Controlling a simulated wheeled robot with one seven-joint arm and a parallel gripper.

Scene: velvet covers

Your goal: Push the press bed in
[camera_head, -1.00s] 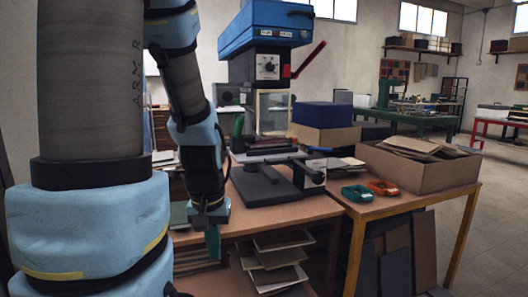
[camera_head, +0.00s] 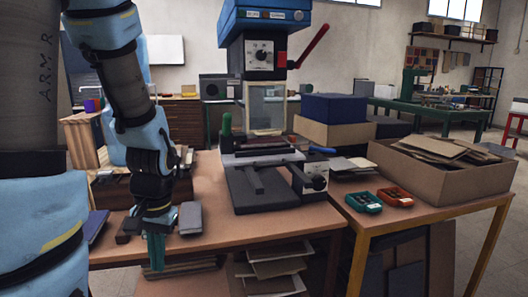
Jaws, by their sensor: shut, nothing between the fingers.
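The press (camera_head: 265,60) stands on the wooden table, with a blue head, a dial and a red lever at its right. Its bed (camera_head: 262,158) appears as a flat grey plate with dark pieces on it, low on the press above a dark base (camera_head: 265,195). The bed seems to stick out toward me; how far is hard to tell. My gripper (camera_head: 155,252) points down at the table's front edge, left of the press and apart from it. Its teal fingers are shut and empty.
A grey block (camera_head: 190,218) lies just right of my gripper. A blue-handled part (camera_head: 321,150) and a box with a dial (camera_head: 314,180) stand at the press's right. Green (camera_head: 363,202) and red (camera_head: 395,197) trays and a cardboard box (camera_head: 445,180) are farther right.

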